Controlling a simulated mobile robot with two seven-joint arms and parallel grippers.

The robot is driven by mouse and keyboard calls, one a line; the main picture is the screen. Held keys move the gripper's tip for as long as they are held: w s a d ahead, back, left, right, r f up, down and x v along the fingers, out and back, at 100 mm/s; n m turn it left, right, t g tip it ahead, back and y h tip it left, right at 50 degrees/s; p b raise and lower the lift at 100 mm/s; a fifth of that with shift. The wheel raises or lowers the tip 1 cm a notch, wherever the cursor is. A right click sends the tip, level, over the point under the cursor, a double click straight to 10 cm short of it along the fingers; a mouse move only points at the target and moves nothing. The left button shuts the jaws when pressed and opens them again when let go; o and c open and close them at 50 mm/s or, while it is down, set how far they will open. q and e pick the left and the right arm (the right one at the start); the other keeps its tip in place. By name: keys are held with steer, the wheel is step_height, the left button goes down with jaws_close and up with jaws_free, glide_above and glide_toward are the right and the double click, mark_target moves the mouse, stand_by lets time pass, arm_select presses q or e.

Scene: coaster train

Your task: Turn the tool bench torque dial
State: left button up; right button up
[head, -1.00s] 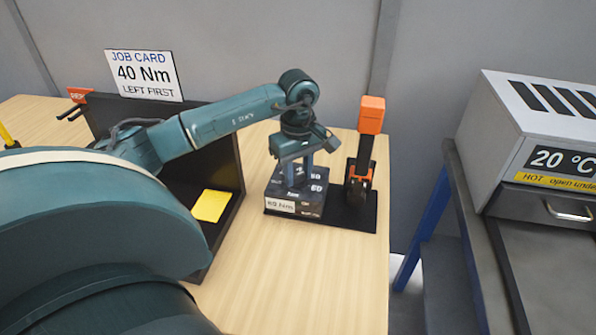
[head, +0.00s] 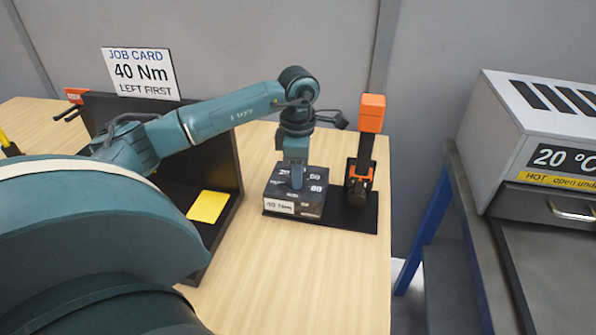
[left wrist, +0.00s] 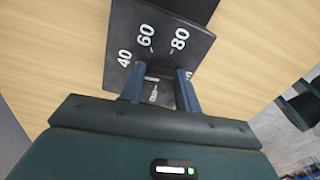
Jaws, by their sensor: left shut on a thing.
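The torque dial box (head: 314,206) is a dark block on a black base plate on the wooden bench. Its top carries white numbers, and 40, 60 and 80 read clearly on the dial box in the left wrist view (left wrist: 121,72). A white label (head: 280,207) on its front ends in "Nm"; its number is too blurred to be sure of. My left gripper (head: 297,181) points down onto the box top. In the left wrist view its fingers (left wrist: 160,80) are closed around the dial knob, which they mostly hide. My right gripper is out of view.
An orange-and-black tool (head: 366,150) stands upright just right of the box. A job card (head: 141,73) reads "40 Nm, LEFT FIRST". A yellow note (head: 208,207) lies on the dark tray at left. An oven reading 20 °C (head: 548,135) stands at far right. The front bench is clear.

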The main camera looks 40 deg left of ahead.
arm_select(q)
steer(key=n, duration=0.4)
steer(key=shift+a+n, duration=0.1)
steer(key=shift+n, duration=0.3)
steer(key=n, duration=0.4)
steer(key=shift+n, duration=0.3)
steer(key=n, duration=0.4)
steer(key=shift+a, duration=0.15)
steer(key=shift+n+p, duration=0.3)
steer(key=shift+n, duration=2.1)
steer(key=o, duration=1)
steer(key=shift+r, duration=0.1)
